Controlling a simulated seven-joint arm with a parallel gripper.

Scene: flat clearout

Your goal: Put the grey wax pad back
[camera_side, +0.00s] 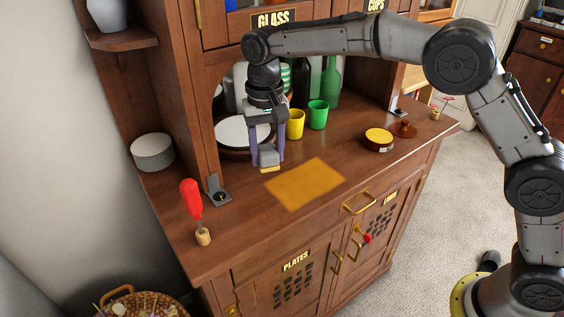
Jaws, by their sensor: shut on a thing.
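My gripper (268,160) points down over the left part of the cabinet's counter. Its two purple fingers are shut on the grey wax pad (268,156), a small grey block with a yellowish underside. The pad is close above the counter or touching it; I cannot tell which. A round tin with a yellow top face (379,136) stands on the counter to the right. A brown knobbed lid (405,129) lies beside it.
A yellow-orange patch (305,184) lies flat in front of my gripper. A round white-topped thing (232,132), a yellow cup (295,124), a green cup (318,115) and bottles stand behind. A red-handled tool (191,200) stands upright at the left front.

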